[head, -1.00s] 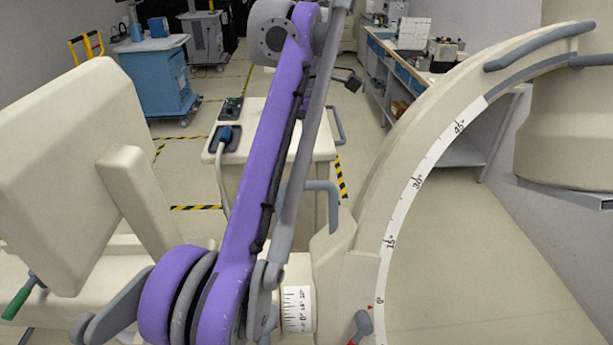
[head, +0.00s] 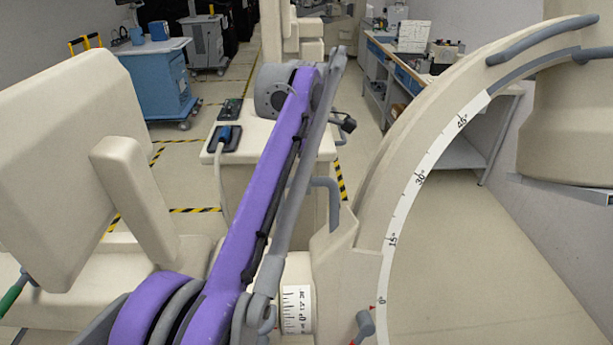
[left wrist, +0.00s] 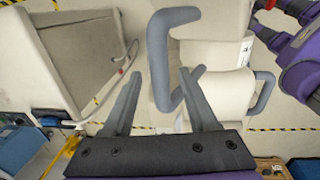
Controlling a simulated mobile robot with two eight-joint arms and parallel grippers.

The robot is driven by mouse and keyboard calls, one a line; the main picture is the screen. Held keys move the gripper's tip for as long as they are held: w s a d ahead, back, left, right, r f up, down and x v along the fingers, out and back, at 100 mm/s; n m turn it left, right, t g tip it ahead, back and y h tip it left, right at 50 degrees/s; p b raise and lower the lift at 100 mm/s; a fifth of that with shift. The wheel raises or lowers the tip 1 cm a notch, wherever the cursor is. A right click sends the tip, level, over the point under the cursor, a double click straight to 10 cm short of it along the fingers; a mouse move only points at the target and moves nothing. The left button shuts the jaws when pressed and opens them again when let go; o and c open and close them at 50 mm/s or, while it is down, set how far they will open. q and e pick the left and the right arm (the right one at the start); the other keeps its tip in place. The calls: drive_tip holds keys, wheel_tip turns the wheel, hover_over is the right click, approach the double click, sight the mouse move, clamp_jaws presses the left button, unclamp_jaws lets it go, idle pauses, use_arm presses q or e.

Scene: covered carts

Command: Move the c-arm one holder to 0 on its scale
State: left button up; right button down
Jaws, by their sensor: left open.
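The c-arm (head: 400,150) is a large beige arc on the right in the head view. Its white scale (head: 420,180) runs from 0 at the bottom past 45, with a red mark beside the 0. A beige holder block (head: 337,250) carries the arc, with a grey bent handle (head: 333,200) on it. A cylinder beside it bears a second scale (head: 297,310). In the left wrist view, my left gripper (left wrist: 160,74) is open, with a grey handle (left wrist: 188,15) in front of and between its fingers; contact is unclear. My right gripper is out of view.
A beige cart (head: 262,140) with a control panel stands behind my purple left arm. A beige panel (head: 65,160) fills the left side. A blue cart (head: 160,80) and a workbench (head: 395,75) stand farther back. Open floor (head: 470,260) shows inside the arc.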

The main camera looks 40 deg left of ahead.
use_arm(q)
drive_tip(key=shift+c, duration=0.3)
clamp_jaws()
idle(1.3)
